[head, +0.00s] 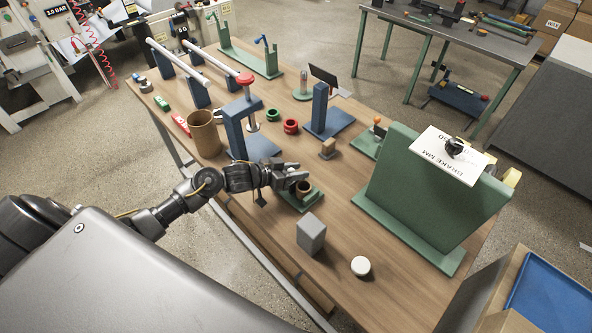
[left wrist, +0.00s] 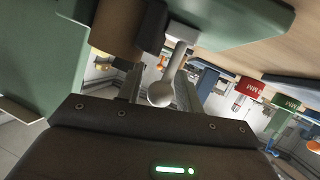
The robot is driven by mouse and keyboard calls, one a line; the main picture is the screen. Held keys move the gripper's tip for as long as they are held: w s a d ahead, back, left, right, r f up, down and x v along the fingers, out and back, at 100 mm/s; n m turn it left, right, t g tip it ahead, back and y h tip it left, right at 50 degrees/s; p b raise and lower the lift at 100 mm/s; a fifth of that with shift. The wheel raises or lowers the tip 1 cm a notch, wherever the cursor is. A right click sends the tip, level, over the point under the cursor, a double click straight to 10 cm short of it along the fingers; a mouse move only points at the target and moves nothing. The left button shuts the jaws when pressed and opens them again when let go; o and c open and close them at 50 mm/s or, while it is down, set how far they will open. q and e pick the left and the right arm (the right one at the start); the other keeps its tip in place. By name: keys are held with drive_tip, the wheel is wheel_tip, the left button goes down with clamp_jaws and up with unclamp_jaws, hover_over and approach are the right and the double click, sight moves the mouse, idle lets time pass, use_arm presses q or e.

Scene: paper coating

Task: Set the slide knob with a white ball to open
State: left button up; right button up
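The white ball knob (left wrist: 160,93) sits on a short pale stem in the left wrist view, between the two fingers of my left gripper (left wrist: 158,90). The fingers stand apart on either side of the ball, and I see no clear grip on it. In the head view my left gripper (head: 291,173) is over the near part of a small green base (head: 308,203) that carries a brown cylinder (head: 303,187). The gripper hides the knob there. The brown cylinder also shows in the left wrist view (left wrist: 118,30). My right gripper is not in view.
On the wooden table (head: 300,262), a grey block (head: 311,233) and a white round piece (head: 361,266) stand close in front. A blue frame (head: 238,130) stands behind the gripper, and a large green stand (head: 415,195) is to the right.

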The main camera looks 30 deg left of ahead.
use_arm(q)
clamp_jaws()
drive_tip(key=shift+w+a+r, duration=0.1)
drive_tip(key=shift+w+a, duration=0.1)
drive_tip(key=shift+a, duration=0.35)
drive_tip(key=shift+w+a+p, duration=0.15)
drive_tip(key=shift+a+p, duration=0.15)
drive_tip(key=shift+a, duration=0.15)
drive_tip(key=shift+o, duration=1.4)
unclamp_jaws()
drive_tip(key=b+v, duration=0.2)
drive_tip(key=v, duration=0.9)
drive_tip(key=shift+w, duration=0.1)
